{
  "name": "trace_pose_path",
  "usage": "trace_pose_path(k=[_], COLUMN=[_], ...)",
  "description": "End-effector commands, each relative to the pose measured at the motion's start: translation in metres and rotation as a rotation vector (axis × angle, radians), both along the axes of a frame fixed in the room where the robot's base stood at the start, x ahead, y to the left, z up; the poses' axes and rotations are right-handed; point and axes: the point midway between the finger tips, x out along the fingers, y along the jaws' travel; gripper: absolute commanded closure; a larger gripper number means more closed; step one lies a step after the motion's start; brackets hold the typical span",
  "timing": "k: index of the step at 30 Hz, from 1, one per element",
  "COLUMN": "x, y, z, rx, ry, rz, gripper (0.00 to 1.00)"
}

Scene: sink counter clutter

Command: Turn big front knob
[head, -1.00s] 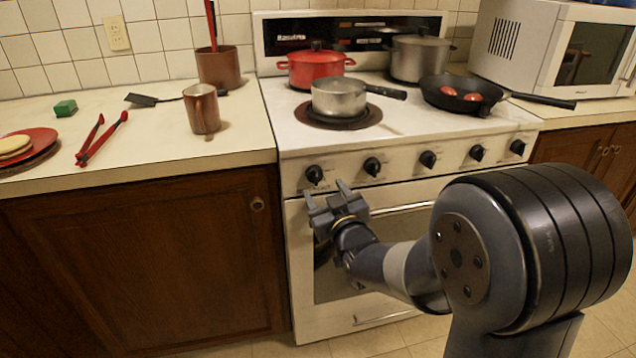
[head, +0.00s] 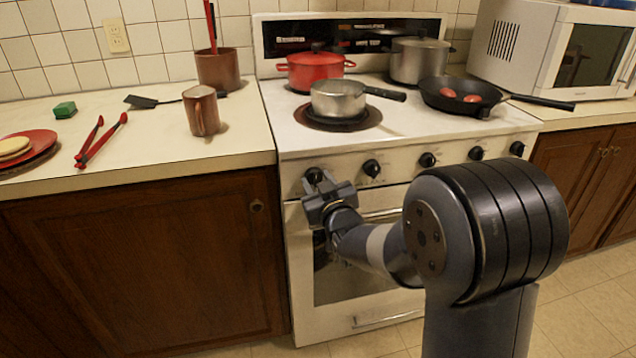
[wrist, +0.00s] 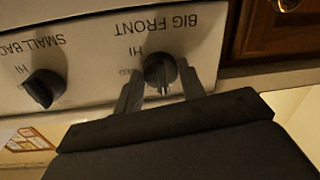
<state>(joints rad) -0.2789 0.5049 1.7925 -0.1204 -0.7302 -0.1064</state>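The big front knob (wrist: 160,66) is black and sits under the "BIG FRONT" lettering, which appears upside down in the wrist view. In the head view it is the leftmost knob (head: 313,173) on the stove's front panel, partly covered by my fingers. My gripper (head: 317,182) is at this knob. In the wrist view its two fingers stand apart, one on each side of the knob, with narrow gaps that look open. Whether either finger touches the knob is hard to tell. The knob's ridge points roughly toward my gripper.
The "SMALL BACK" knob (wrist: 43,87) is beside it, with more knobs along the panel. The oven door handle (head: 385,214) lies below. A saucepan (head: 338,99), red pot (head: 315,67), steel pot (head: 420,60) and skillet (head: 460,96) stand on the stove.

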Motion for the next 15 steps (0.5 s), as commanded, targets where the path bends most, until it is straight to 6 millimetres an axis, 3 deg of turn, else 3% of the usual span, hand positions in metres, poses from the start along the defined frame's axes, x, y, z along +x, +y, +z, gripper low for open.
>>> trace_pose_path(k=[8, 15], x=[-0.0002, -0.0002], y=[-0.0001, 0.0000], z=[0.0000, -0.0011], rx=[0.000, 0.018], ry=[0.000, 0.004], rz=[0.000, 0.000], gripper=[0.85, 0.86])
